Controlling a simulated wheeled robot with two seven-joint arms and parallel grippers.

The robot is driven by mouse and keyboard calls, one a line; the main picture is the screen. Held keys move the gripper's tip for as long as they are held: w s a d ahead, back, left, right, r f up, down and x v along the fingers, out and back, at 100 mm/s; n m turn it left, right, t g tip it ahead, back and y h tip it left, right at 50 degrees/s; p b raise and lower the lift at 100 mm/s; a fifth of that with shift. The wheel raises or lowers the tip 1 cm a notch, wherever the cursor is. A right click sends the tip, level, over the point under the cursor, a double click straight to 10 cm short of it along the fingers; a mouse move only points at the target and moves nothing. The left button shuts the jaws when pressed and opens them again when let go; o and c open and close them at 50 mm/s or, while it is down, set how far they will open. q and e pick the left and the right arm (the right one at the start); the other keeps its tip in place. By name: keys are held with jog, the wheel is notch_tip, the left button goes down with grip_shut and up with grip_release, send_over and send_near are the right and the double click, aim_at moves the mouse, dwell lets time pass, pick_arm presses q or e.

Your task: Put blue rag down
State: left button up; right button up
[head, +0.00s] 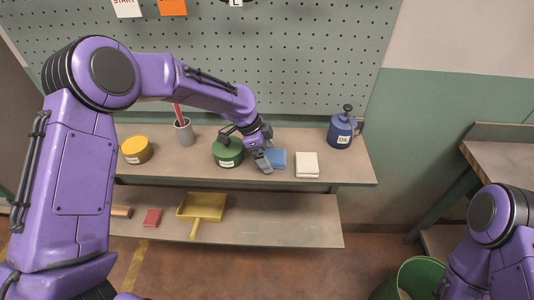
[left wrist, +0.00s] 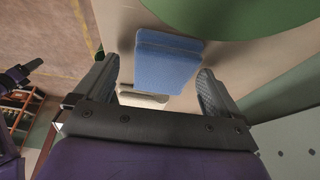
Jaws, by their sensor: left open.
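The blue rag (head: 276,159) is a folded blue block on the top shelf, between the green tin and the white folded cloth. It also shows in the left wrist view (left wrist: 167,62), resting on the shelf surface just beyond the fingertips. My left gripper (head: 265,160) is at the rag's left side in the head view. In the left wrist view its two fingers (left wrist: 158,80) are spread apart with the rag in front of and between them; I cannot tell if either touches it. My right arm shows at the lower right, but its gripper is out of view.
The green tin (head: 228,152) stands close left of the rag and the white cloth (head: 307,165) close right. The blue oil can (head: 341,132) stands farther right, with bare shelf between. A yellow dustpan (head: 203,207) lies on the lower shelf. A green bin (head: 417,275) stands on the floor.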

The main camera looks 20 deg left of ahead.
pick_arm(q)
jog(key=b+v, duration=0.1)
jog(key=v, duration=1)
jog(key=shift+r+b, duration=0.3)
jog(key=shift+r, duration=0.05)
jog(key=shift+s+a, duration=0.1)
jog(key=shift+a, duration=0.05)
